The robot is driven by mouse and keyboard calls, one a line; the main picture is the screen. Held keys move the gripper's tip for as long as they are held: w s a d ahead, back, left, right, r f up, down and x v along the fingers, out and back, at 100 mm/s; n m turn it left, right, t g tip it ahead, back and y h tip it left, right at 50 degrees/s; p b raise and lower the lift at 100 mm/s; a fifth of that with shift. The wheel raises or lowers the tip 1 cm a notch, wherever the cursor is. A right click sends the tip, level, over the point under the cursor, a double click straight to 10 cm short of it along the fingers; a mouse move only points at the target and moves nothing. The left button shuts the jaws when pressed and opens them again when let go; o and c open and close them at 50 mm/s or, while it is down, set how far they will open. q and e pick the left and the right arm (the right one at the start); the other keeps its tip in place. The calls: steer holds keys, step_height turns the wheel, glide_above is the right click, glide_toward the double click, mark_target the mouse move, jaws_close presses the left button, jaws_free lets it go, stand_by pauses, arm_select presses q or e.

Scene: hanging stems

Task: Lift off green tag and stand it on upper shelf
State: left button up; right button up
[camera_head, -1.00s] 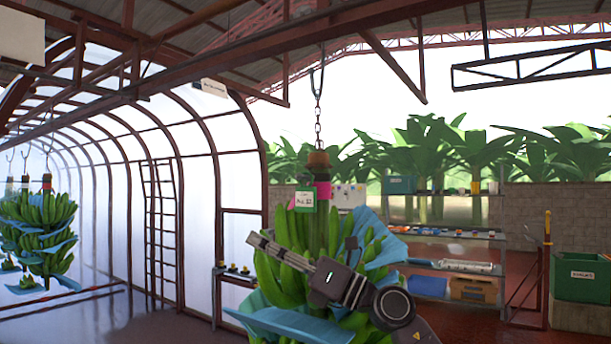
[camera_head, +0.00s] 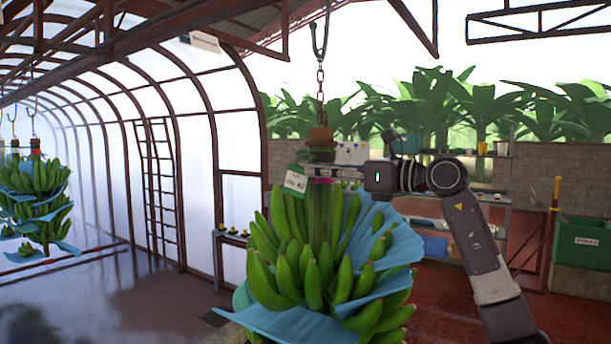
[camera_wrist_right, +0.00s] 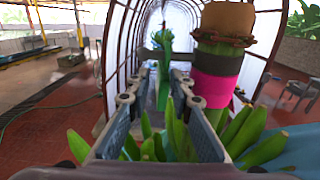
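The green tag (camera_head: 296,179) hangs at the top of the near banana bunch, slightly tilted, with a pale written panel. In the right wrist view the tag (camera_wrist_right: 164,72) shows nearly edge-on between my fingertips. My right gripper (camera_head: 311,172) reaches in from the right in front of the stem, its tips at the tag. In the wrist view its fingers (camera_wrist_right: 160,90) stand apart, with gaps beside the tag. The stem has a pink band (camera_wrist_right: 213,88) close to the right finger. The upper shelf (camera_head: 490,156) is behind, partly hidden by my arm. My left gripper is not in view.
The near bunch (camera_head: 310,255) hangs from a hook and chain (camera_head: 320,80), with blue sheets (camera_head: 385,250) among its fruit. More bunches (camera_head: 38,195) hang at far left. A green bin (camera_head: 582,240) stands at right. Floor at left is clear.

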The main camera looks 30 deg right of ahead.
mark_target(300, 172)
steer(key=w, duration=0.1)
steer(key=w+p, duration=0.1)
steer(key=w, duration=0.1)
steer(key=w+p, duration=0.1)
steer(key=shift+w+a+f, duration=0.15)
steer(key=shift+w+f, duration=0.2)
steer(key=shift+w+a, duration=0.15)
steer(key=shift+w, duration=0.05)
steer(key=shift+s+a, duration=0.2)
steer(key=shift+a, duration=0.05)
steer(key=shift+c, duration=0.2)
steer(key=shift+w+d, duration=0.1)
steer(key=shift+d, duration=0.1)
jaws_close()
steer(key=shift+a, duration=0.1)
